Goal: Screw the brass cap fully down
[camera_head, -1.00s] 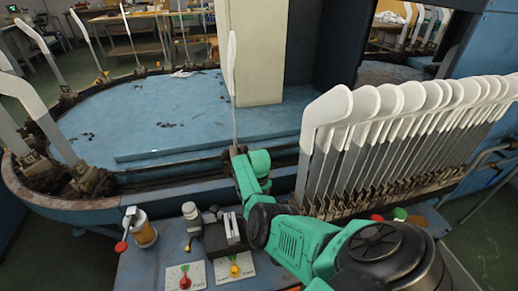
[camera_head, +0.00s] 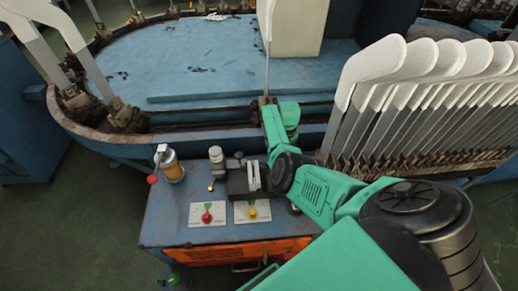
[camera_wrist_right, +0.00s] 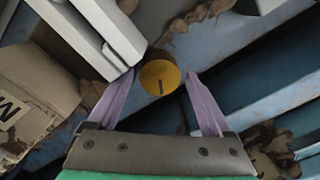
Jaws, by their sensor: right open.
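The brass cap (camera_wrist_right: 161,77) is a round yellow disc with a dark slot mark, in the middle of the wrist view. My right gripper (camera_wrist_right: 160,88) is open, with one pale purple finger on each side of the cap. The left finger is close to the cap's edge; the right one shows a wider gap. In the head view my right arm reaches forward to the rim of the blue machine table, and its green wrist hides the cap and the fingertips. My left gripper is not in view.
A row of white sock boards (camera_head: 372,65) stands close right of my arm. A grey bar (camera_wrist_right: 90,40) lies beside the left finger.

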